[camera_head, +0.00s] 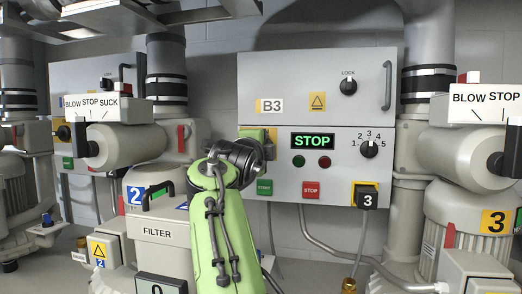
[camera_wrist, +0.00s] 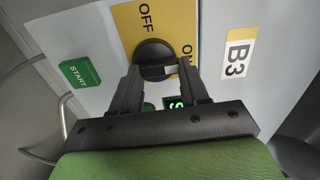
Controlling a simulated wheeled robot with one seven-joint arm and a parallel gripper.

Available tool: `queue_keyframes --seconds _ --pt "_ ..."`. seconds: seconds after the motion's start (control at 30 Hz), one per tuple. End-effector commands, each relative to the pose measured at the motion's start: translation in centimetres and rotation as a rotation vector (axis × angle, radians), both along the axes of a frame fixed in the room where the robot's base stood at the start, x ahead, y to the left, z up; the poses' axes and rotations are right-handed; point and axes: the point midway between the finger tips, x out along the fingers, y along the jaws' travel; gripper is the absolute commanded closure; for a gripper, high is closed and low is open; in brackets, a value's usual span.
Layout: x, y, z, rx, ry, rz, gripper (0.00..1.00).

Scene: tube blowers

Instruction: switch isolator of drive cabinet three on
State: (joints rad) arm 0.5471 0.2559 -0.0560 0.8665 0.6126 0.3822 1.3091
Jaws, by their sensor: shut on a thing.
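Drive cabinet three, a grey box labelled B3 (camera_head: 315,85), stands in the middle of the head view. Its isolator is a round black knob (camera_wrist: 153,52) on a yellow plate (camera_wrist: 128,30) marked OFF and ON, clear in the wrist view. In the head view my gripper (camera_head: 262,150) reaches the cabinet's left edge and mostly hides the isolator. In the wrist view my gripper (camera_wrist: 163,73) has a finger on each side of the knob's handle and is shut on it. A pale mark on the handle lies at the side by the ON label.
A lit green STOP display (camera_head: 313,140), a selector dial (camera_head: 369,149), a green START button (camera_head: 264,187) and a red STOP button (camera_head: 311,190) are on the same front. Blower pipes and motors crowd both sides.

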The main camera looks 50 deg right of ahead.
Motion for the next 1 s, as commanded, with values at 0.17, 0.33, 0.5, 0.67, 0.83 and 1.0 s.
queue_keyframes --seconds 0.17,0.33,0.5,0.67,0.83,1.0 --pt "0.00 -0.03 -0.11 0.015 -0.026 0.000 0.86" --pt "0.00 -0.03 -0.11 0.018 -0.034 0.000 0.86" --pt "0.01 -0.03 -0.11 0.018 -0.035 0.000 0.86" --pt "0.01 -0.03 -0.11 0.018 -0.034 0.000 0.46" --pt "0.00 -0.02 -0.08 0.016 -0.033 0.000 0.30" --pt "-0.01 -0.01 -0.05 0.016 -0.034 0.000 0.30"
